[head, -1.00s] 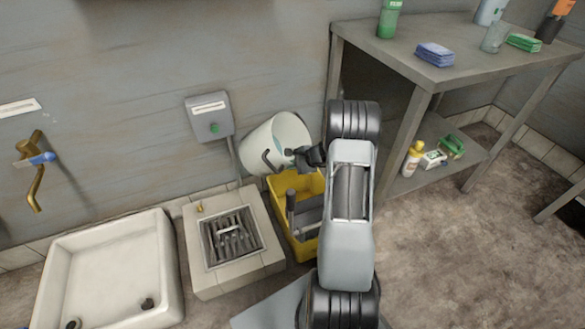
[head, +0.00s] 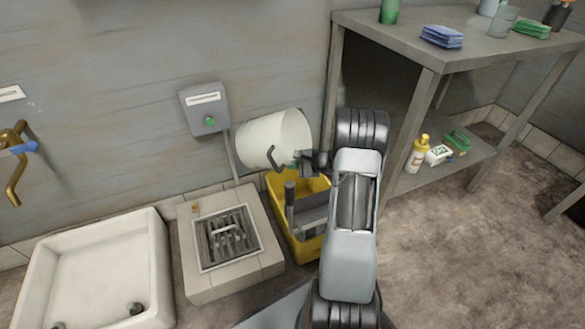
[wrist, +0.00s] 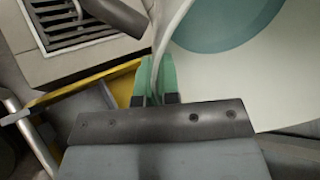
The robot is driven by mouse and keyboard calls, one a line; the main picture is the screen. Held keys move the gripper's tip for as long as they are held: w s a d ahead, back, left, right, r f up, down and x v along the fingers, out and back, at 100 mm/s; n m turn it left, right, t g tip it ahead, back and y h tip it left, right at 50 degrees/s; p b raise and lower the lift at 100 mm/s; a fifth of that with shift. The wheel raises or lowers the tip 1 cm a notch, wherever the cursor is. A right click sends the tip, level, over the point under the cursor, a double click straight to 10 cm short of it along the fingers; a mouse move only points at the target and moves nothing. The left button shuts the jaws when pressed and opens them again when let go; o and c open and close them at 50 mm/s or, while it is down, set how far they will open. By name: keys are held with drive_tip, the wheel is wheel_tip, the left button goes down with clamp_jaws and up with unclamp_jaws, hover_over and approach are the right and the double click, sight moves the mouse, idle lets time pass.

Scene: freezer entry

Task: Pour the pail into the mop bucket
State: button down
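The white pail (head: 270,135) is tipped far over on its side, in the air above the back of the yellow mop bucket (head: 308,248). My gripper (head: 296,163) is at the pail's lower right side. In the wrist view its green fingertips (wrist: 155,85) are shut on a thin pale edge of the pail (wrist: 275,85). A teal round area shows within the pail there; I cannot tell whether it is water. No falling stream is visible. The mop bucket stands on the floor, with a grey wringer and handle in it. My arm hides its right side.
A floor drain with a grate (head: 228,237) on a raised block stands left of the bucket, with a white basin (head: 95,270) farther left. A grey wall box (head: 205,108) is behind. A metal shelf table (head: 440,55) stands at the right. Open floor lies at front right.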

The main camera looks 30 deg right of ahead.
wheel_tip(320, 180, down, 7)
drive_tip(key=s+d+t+y+b, duration=0.1)
drive_tip(key=s+t+y+b, duration=0.1)
drive_tip(key=t+y+b, duration=0.3)
drive_tip(key=shift+d+t+b, duration=0.25)
drive_tip(key=shift+t+b, duration=0.05)
drive_tip(key=shift+t, duration=0.7)
idle(2.4)
